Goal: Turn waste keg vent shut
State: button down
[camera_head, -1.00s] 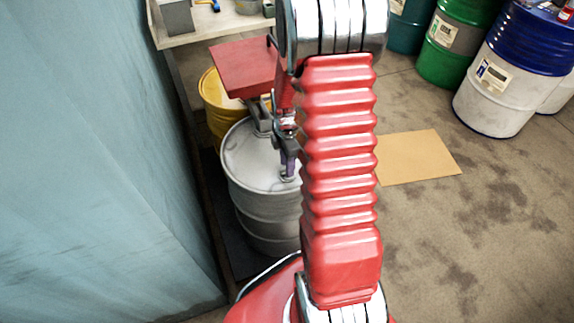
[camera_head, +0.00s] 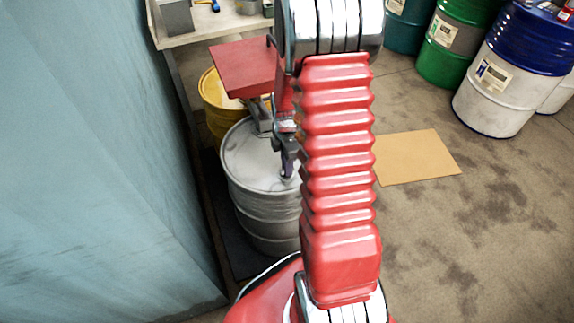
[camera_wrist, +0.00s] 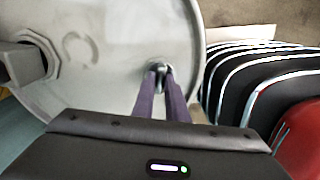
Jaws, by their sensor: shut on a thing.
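The waste keg (camera_head: 240,165) is a pale grey metal drum, standing left of my arm in the head view. Its round lid (camera_wrist: 105,85) fills much of the wrist view. My gripper (camera_head: 287,172) is at the lid's near right side. In the wrist view my two purple fingers (camera_wrist: 160,80) are shut on the small metal vent (camera_wrist: 159,67) near the lid's edge. The fingers hide most of the vent, so how far it is turned cannot be told.
A dark angular spout (camera_wrist: 24,62) meets the lid at the left in the wrist view. A red tray (camera_head: 242,68) and a yellow drum (camera_head: 213,92) stand behind the keg. A blue curtain (camera_head: 95,170) is at left. Flat cardboard (camera_head: 418,157) lies right of my arm.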

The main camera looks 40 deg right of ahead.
jog(key=shift+m, duration=0.3)
jog(key=m, duration=0.3)
jog(key=shift+m, duration=0.4)
jog(key=m, duration=0.4)
jog(key=shift+m, duration=0.3)
jog(key=m, duration=0.4)
jog(key=shift+m, duration=2.6)
jog(key=c, duration=1.8)
grip_release()
jog(key=shift+o, duration=0.2)
